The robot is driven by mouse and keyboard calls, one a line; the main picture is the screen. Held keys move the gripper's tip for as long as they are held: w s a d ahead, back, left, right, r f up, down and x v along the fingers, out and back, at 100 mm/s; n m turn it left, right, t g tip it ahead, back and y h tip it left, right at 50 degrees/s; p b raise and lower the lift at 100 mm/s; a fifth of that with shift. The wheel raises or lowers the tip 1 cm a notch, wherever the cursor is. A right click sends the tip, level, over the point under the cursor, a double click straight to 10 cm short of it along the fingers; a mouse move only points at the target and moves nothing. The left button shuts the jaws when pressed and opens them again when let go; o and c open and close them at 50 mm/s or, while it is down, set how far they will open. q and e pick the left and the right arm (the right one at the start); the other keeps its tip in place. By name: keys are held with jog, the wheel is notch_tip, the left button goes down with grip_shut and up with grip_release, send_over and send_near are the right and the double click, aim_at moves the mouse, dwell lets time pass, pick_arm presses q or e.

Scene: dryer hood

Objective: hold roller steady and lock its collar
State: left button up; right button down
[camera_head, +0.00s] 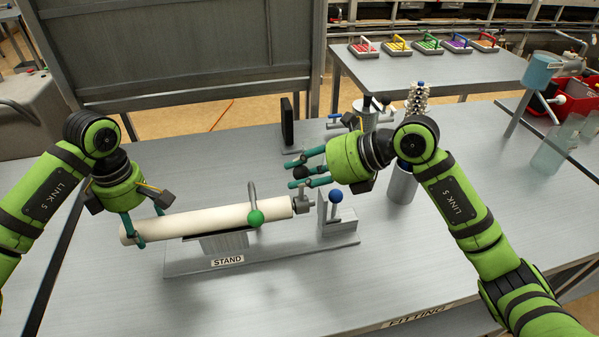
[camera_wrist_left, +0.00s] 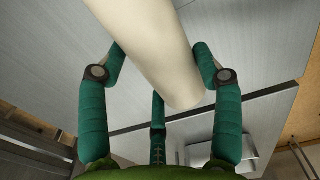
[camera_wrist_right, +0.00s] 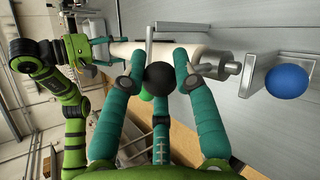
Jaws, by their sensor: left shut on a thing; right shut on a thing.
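The cream roller (camera_head: 200,222) lies across the stand (camera_head: 228,262). My left gripper (camera_head: 146,226) is shut on the roller's left end; in the left wrist view the roller (camera_wrist_left: 155,45) passes between the fingers. A grey metal collar (camera_head: 302,204) sits at the roller's right end and also shows in the right wrist view (camera_wrist_right: 228,68). My right gripper (camera_head: 298,172) is shut on a black ball knob (camera_wrist_right: 158,76), above and behind the collar. The fingers hide what the knob is attached to.
A green ball (camera_head: 256,218) ends a bent bar over the roller. A blue ball (camera_head: 336,196) tops a lever on the right bracket. The bench front is clear.

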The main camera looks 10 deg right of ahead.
pick_arm(q)
jog(key=shift+s+d+f, duration=0.15)
jog(key=shift+s+f, duration=0.05)
jog(key=shift+f, duration=0.05)
pick_arm(e)
jog(key=shift+f, duration=0.15)
jog(key=c, duration=1.1)
grip_release()
jog(key=shift+o, duration=0.8)
jog(key=shift+a, duration=0.1)
jog(key=v, duration=1.2)
pick_arm(q)
jog(key=o, duration=1.6)
jog(key=shift+o, duration=0.2)
jog(key=shift+w+r, duration=0.1)
jog(key=shift+w, duration=0.05)
